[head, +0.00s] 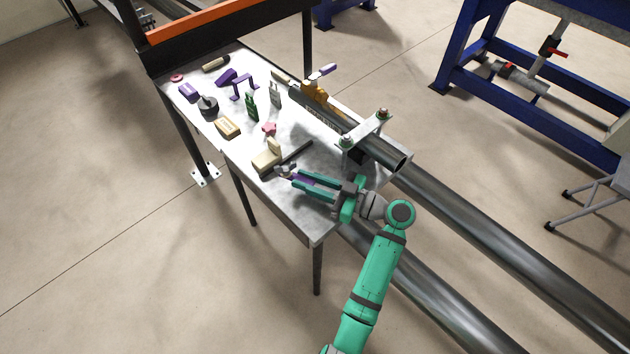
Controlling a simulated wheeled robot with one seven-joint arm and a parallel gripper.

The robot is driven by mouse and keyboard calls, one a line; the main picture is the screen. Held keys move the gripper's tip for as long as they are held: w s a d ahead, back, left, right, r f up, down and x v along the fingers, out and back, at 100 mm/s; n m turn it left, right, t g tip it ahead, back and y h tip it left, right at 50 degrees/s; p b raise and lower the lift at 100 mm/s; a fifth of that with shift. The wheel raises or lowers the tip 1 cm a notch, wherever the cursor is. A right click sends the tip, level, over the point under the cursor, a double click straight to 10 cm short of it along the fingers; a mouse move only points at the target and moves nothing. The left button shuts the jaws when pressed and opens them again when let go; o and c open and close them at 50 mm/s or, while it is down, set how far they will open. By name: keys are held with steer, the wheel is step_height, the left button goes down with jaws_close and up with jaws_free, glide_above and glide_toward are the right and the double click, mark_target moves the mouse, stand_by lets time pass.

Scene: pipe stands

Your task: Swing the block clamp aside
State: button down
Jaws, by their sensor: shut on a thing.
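A pale bar clamp (367,131) with a bolt and nut at each end spans the grey pipe (318,112) on the table. I take this as the block clamp, though the picture does not settle it. A yellow-orange fitting with a purple handle (315,88) sits on the pipe farther back. My gripper (297,178) is low over the table's front right part, pointing left, to the front left of the bar clamp and apart from it. A small grey piece shows at the fingertips.
The grey-white table (312,222) holds a cream block (267,157), a dark bar (297,155), a tan box (227,127) and several purple, green and dark parts. Long pipes (500,237) run toward the front right. A blue frame (540,85) stands at the back right.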

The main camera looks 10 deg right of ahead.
steer(key=c, duration=1.6)
jaws_free()
steer(key=shift+o, duration=0.2)
steer(key=v, duration=1)
steer(key=shift+s+d, duration=0.25)
steer(key=shift+d, duration=0.1)
steer(key=shift+c, duration=0.3)
